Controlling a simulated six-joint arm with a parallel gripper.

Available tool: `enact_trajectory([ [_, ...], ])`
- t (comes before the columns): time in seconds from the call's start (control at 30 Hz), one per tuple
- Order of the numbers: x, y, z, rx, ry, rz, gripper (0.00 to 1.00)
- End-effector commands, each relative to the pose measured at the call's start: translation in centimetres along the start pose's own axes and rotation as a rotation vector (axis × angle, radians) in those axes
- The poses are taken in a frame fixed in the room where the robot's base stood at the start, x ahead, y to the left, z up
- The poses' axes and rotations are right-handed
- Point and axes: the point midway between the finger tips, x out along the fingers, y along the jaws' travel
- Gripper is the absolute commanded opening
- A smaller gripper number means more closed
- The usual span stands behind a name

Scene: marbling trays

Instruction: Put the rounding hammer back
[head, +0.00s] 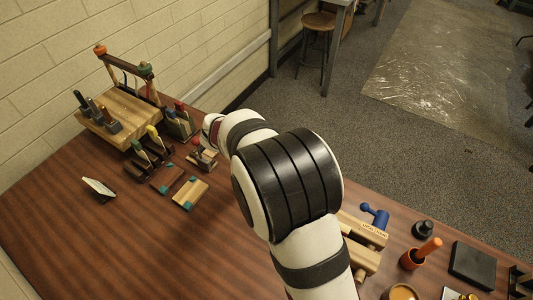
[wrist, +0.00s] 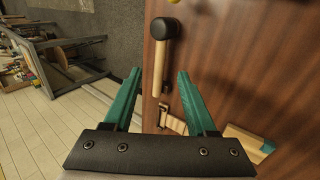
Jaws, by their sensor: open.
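A hammer with a black rounded head and a pale wooden handle (wrist: 160,66) shows in the wrist view, over the brown tabletop near its edge. My gripper (wrist: 158,74) has two teal fingers spread apart, with nothing held between them. The handle appears in the gap between the fingertips, but I cannot tell how far beyond them it is. In the head view my arm covers the middle of the table; I cannot make out the gripper or this hammer there. A wooden rack (head: 128,61) stands at the back left, with tools around it.
Tool holders (head: 150,155) and a pale block with teal corners (head: 190,193) lie left of my arm. A small white stand (head: 99,187) is farther left. The front-left tabletop is clear.

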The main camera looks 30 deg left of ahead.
Motion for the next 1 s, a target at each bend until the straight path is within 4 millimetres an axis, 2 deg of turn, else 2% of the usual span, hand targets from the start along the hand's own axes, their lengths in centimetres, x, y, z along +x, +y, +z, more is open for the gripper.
enact_trajectory([
  [0.17, -0.7, 0.0, 0.1, 0.002, 0.0, 0.0, 0.57],
  [0.23, -1.1, 0.8, 1.5, 0.048, -0.02, -0.008, 0.57],
  [0.27, -1.5, 1.5, 3.0, 0.099, -0.04, -0.017, 0.57],
  [0.37, -4.5, 4.1, 12.8, 0.424, -0.167, -0.08, 0.57],
  [0.4, -6.5, 4.0, 18.1, 0.609, -0.236, -0.121, 0.57],
  [0.43, -8.3, 3.4, 21.8, 0.758, -0.287, -0.155, 0.57],
  [0.47, -10.2, 2.1, 25.3, 0.912, -0.337, -0.191, 0.57],
  [0.5, -12.9, -0.2, 29.2, 1.119, -0.396, -0.244, 0.57],
  [0.53, -14.7, -2.2, 31.3, 1.265, -0.433, -0.283, 0.57],
  [0.6, -18.2, -6.9, 34.0, 1.562, -0.493, -0.371, 0.57],
  [0.7, -21.1, -11.8, 34.4, 1.857, -0.529, -0.471, 0.57],
  [0.8, -22.2, -14.1, 33.9, 2.0, -0.537, -0.528, 0.57],
  [1.0, -22.4, -14.5, 33.6, 2.029, -0.538, -0.543, 0.57],
])
